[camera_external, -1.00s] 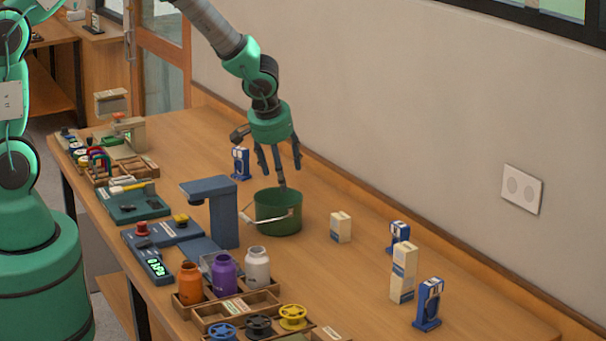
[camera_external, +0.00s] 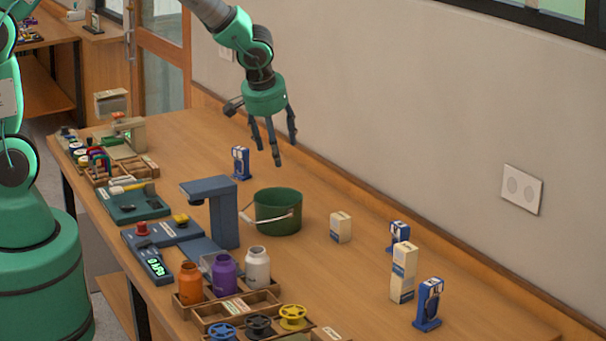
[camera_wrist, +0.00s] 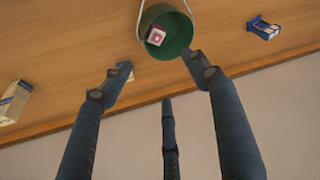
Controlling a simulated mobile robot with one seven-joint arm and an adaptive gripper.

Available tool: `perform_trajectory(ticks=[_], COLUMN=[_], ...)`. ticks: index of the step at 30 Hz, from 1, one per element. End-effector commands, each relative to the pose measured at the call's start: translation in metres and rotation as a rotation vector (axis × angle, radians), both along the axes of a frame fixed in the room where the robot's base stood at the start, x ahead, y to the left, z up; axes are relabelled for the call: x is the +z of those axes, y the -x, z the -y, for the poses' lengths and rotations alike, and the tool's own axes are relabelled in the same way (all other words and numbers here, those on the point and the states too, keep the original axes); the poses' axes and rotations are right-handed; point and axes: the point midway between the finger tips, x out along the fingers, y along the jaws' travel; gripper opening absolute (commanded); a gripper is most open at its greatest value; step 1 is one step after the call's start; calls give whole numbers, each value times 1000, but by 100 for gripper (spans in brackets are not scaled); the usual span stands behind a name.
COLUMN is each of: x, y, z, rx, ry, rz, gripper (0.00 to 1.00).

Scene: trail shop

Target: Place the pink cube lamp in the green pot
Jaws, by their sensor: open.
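The green pot (camera_external: 278,213) stands upright on the table, its wire handle folded down to the left. It also shows in the wrist view (camera_wrist: 178,44). The pink cube lamp (camera_wrist: 156,37) lies inside the pot, seen through its mouth in the wrist view; the pot wall hides it in the external view. My gripper (camera_external: 274,146) is above the pot, apart from it. Its three dark fingers are spread open with nothing between them.
A blue stand (camera_external: 212,208) rises just left of the pot. A small white carton (camera_external: 340,227), a taller carton (camera_external: 402,272) and blue devices (camera_external: 429,304) stand to the right. A tray of bottles (camera_external: 224,275) is in front. The wall is close behind.

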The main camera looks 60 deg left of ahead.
Motion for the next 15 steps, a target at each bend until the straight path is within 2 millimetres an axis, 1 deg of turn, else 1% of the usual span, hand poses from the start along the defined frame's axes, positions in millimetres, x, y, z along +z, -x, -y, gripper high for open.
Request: perform_trajectory(ticks=[10, 13, 15], x=[3, 12, 24], y=[1, 5, 11], z=[0, -1, -2], rx=[-2, -8, -18], ry=[0, -1, -2], rz=[1, 3, 5], gripper=[60, 60, 60])
